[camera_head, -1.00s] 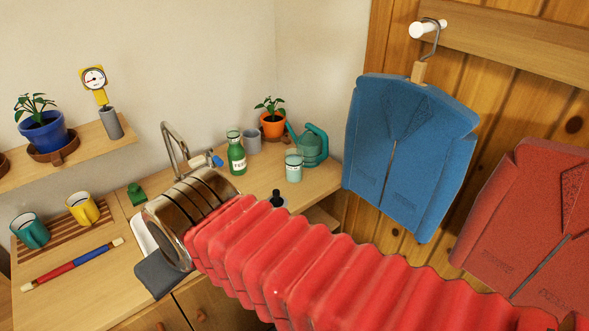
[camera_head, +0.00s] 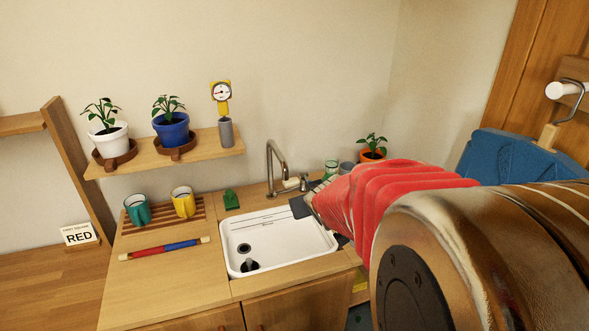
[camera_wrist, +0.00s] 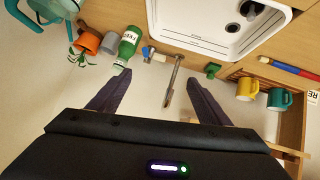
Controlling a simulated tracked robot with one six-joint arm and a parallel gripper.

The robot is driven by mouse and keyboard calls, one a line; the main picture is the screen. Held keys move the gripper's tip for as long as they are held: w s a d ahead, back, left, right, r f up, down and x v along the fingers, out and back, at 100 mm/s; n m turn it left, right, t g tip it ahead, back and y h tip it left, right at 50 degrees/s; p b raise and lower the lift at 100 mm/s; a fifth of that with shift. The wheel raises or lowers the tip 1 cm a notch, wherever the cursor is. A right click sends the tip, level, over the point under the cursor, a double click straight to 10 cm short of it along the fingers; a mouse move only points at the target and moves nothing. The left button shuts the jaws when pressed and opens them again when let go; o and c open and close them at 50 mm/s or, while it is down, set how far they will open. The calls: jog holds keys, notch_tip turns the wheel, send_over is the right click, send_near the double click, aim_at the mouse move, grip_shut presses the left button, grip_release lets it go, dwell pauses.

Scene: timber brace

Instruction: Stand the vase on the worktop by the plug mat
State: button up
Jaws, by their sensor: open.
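A grey cylindrical vase-like vessel (camera_head: 226,133) stands upright at the right end of the wall shelf. A smaller grey cup (camera_wrist: 109,43) stands on the worktop beside the green bottle. No plug mat is clearly visible now; my arm hides much of the right worktop in the head view. My gripper (camera_wrist: 158,78) is open and empty. In the wrist view the tap (camera_wrist: 174,79) shows between its two dark fingers, apparently beyond them.
The white sink (camera_head: 278,272) holds a dark plug-like object (camera_head: 250,266). Yellow (camera_head: 183,202) and teal (camera_head: 137,210) mugs stand on a slatted rack. A green bottle (camera_wrist: 129,46), orange plant pot (camera_wrist: 88,41) and teal watering can (camera_wrist: 68,28) crowd the wall.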

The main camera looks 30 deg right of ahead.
jog(key=d+f+t+h, duration=0.1)
jog(key=d+f, duration=0.4)
jog(key=d, duration=0.4)
jog(key=d+f+t+h, duration=0.1)
jog(key=d+f+t, duration=0.1)
jog(key=d+f, duration=0.5)
jog(key=shift+m+t+h, duration=0.3)
jog(key=shift+m+t, duration=0.5)
jog(key=s+d+f, duration=0.1)
jog(key=d, duration=0.2)
jog(key=s+d+f, duration=0.3)
jog(key=d, duration=0.2)
jog(key=shift+s+d+f, duration=0.25)
jog(key=shift+s+d, duration=0.05)
jog(key=shift+s, duration=0.1)
jog(key=s+d+f+m+t+h, duration=0.1)
jog(key=s+d+f, duration=0.1)
jog(key=s+f, duration=0.2)
jog(key=s, duration=0.3)
jog(key=shift+s+d+f+m+t, duration=0.15)
jog(key=shift+d+f+m+t, duration=0.15)
jog(key=shift+t, duration=0.1)
jog(key=x, duration=0.8)
jog(key=shift+w+d, duration=0.1)
jog(key=shift+w, duration=0.2)
jog(key=shift+w, duration=0.15)
